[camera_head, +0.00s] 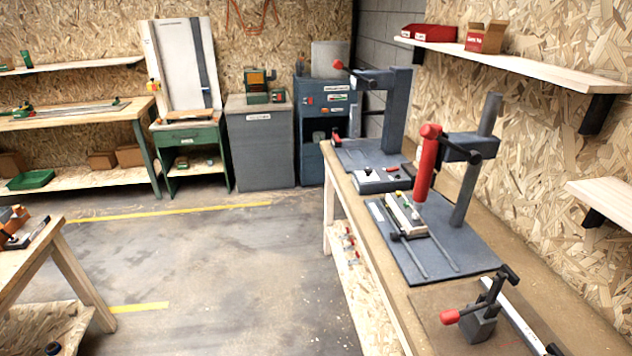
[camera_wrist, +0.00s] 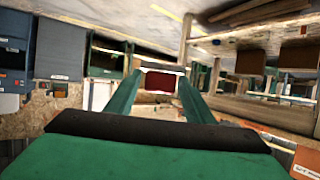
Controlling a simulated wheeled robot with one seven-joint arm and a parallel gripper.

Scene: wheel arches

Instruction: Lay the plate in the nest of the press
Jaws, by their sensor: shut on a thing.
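My gripper (camera_wrist: 160,88) shows in the wrist view with two green fingers. It is shut on a small dark red piece with a pale edge, taken as the plate (camera_wrist: 159,82), between the fingertips. The gripper is not seen in the head view. In the head view a blue-grey frame with a red-knobbed lever, likely the press (camera_head: 397,115), stands at the far end of the right bench. A low grey block (camera_head: 377,180) sits at its foot; I cannot tell whether this is the nest. The held piece is well apart from the bench.
Nearer on the bench (camera_head: 470,210) stands a post tool with a red cylinder (camera_head: 424,165) over a slotted base (camera_head: 440,250). A red-handled clamp (camera_head: 480,322) is in front. A shelf (camera_head: 520,65) overhangs the bench on the right. The floor (camera_head: 220,260) left of the bench is clear.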

